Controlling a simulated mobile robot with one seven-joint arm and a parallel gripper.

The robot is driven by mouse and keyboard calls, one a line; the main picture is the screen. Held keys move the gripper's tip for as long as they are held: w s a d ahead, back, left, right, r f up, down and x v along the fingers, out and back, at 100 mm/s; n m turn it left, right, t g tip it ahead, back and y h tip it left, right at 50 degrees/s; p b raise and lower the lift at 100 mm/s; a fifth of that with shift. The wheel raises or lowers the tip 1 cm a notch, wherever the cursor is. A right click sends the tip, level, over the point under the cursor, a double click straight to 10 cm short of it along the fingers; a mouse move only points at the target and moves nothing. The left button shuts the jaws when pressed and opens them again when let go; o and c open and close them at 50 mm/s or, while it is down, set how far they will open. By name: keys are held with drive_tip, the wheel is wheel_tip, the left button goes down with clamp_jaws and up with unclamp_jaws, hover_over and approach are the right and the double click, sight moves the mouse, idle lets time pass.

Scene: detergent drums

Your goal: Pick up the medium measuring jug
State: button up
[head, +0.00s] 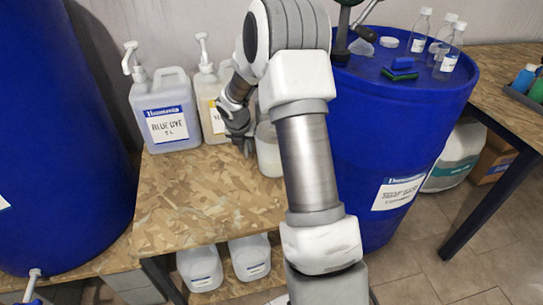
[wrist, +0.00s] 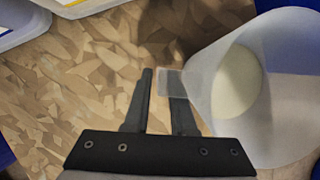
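A translucent whitish measuring jug (head: 268,152) stands on the wooden bench beside the blue drum, partly hidden behind my arm in the head view. In the wrist view the jug (wrist: 285,100) fills the right side, seen into its mouth, with a pale round bottom. A pale handle-like tab (wrist: 170,82) reaches left from it to the fingertips. My gripper (wrist: 163,90) has its fingers apart, pointing at the board left of the jug. The right finger overlaps the tab; I cannot tell whether they touch. In the head view my gripper (head: 242,143) is low, just left of the jug.
The front of the bench (head: 200,205) is clear.

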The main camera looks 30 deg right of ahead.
drive_tip(key=shift+w+f, duration=0.1)
drive_tip(key=shift+f, duration=0.1)
clamp_jaws()
idle(1.3)
